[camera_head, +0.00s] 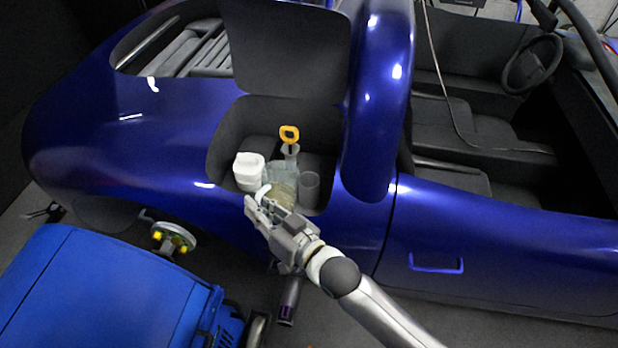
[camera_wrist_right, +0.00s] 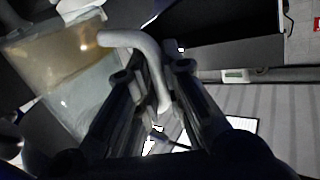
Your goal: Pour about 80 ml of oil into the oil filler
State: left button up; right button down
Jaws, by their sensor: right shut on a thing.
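My right gripper (camera_head: 258,205) is at the front edge of an open bay in the blue car's side. It is shut on the pale handle (camera_wrist_right: 143,52) of a clear jug, which shows between the fingers in the right wrist view. The jug (camera_head: 284,192) holds amber oil and is partly hidden by the gripper; its oil also shows in the right wrist view (camera_wrist_right: 65,55). I cannot tell for sure which part is the oil filler. My left gripper is not in view.
A white lidded container (camera_head: 248,171) stands left of the jug and a clear cylinder (camera_head: 309,187) stands close on its right. The bay's raised dark lid (camera_head: 290,50) is behind. A blue cart or cabinet (camera_head: 100,295) is at the lower left.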

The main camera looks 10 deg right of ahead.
aim_at(270, 187)
jog(key=w+r+m, duration=0.1)
jog(key=d+r+m+p, duration=0.1)
jog(key=shift+w+d+r+g, duration=0.2)
jog(key=shift+w+r+g, duration=0.1)
jog(key=shift+w, duration=0.05)
jog(key=shift+w+d+r+m, duration=0.15)
jog(key=shift+w+d+m, duration=0.1)
jog(key=shift+m, duration=0.15)
jog(key=shift+w+d+m, duration=0.4)
jog(key=shift+w+m, duration=0.1)
jog(key=shift+m, duration=0.1)
jog(key=shift+w+d+r+m+g+b, duration=0.35)
jog(key=shift+w+m+g+b, duration=0.1)
jog(key=shift+m, duration=0.25)
jog(key=shift+w+d+m, duration=0.15)
jog(key=shift+w+m, duration=0.05)
jog(key=shift+m, duration=0.1)
jog(key=shift+w+d+r+m+g+b, duration=0.1)
jog(key=shift+w+d+m+g+b, duration=0.15)
jog(key=shift+m, duration=0.35)
jog(key=shift+w+d+m+y+b, duration=0.35)
jog(key=shift+w+m+b, duration=0.25)
jog(key=shift+m, duration=0.2)
jog(key=shift+w+d+m+g+b, duration=0.4)
jog(key=shift+d+m+b, duration=0.1)
jog(key=shift+m+b, duration=0.15)
dwell(1.3)
